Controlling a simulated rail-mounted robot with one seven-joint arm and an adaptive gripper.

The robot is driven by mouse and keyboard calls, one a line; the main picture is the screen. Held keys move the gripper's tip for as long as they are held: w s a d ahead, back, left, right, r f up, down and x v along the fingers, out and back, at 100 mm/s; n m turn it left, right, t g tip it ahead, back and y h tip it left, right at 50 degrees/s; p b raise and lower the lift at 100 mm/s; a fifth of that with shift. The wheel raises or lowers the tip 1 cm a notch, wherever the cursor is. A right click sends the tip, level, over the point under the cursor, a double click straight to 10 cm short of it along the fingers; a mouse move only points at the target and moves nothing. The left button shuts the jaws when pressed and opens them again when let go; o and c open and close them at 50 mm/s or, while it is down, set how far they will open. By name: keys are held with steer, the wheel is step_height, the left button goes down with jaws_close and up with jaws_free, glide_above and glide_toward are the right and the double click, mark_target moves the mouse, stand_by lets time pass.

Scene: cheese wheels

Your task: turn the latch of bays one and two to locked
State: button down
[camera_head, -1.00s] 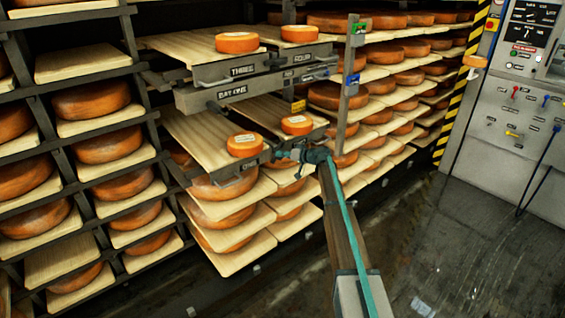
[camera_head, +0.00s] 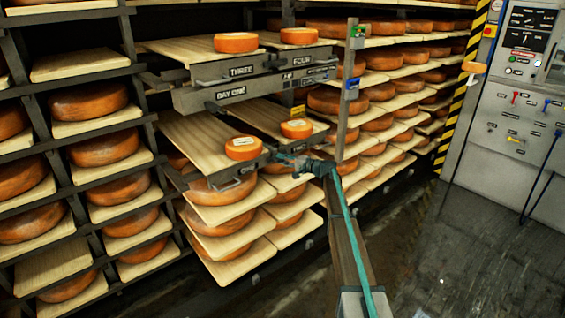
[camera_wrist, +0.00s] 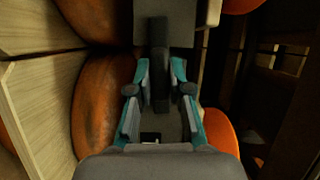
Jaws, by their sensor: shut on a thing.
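My gripper (camera_head: 290,160) is at the front of the lower pair of boards, at the end of my arm in the head view. In the wrist view its teal fingers (camera_wrist: 160,75) close around a dark bar (camera_wrist: 160,65), which looks like a latch handle; its tip is partly hidden between the fingers. A label that seems to read two (camera_head: 306,149) sits near my gripper. The latch position, locked or not, cannot be read.
The lower boards carry an orange cheese on the left (camera_head: 243,148) and another on the right (camera_head: 296,128). An upright post (camera_head: 346,105) with coloured tags stands just right of the gripper. Cheese-laden racks lie around it. A control panel (camera_head: 510,120) stands at the right.

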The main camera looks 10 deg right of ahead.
steer(key=shift+m, duration=0.5)
steer(key=c, duration=1.1)
jaws_free()
steer(key=shift+d, duration=0.1)
steer(key=v, duration=1.2)
steer(key=shift+f, duration=0.25)
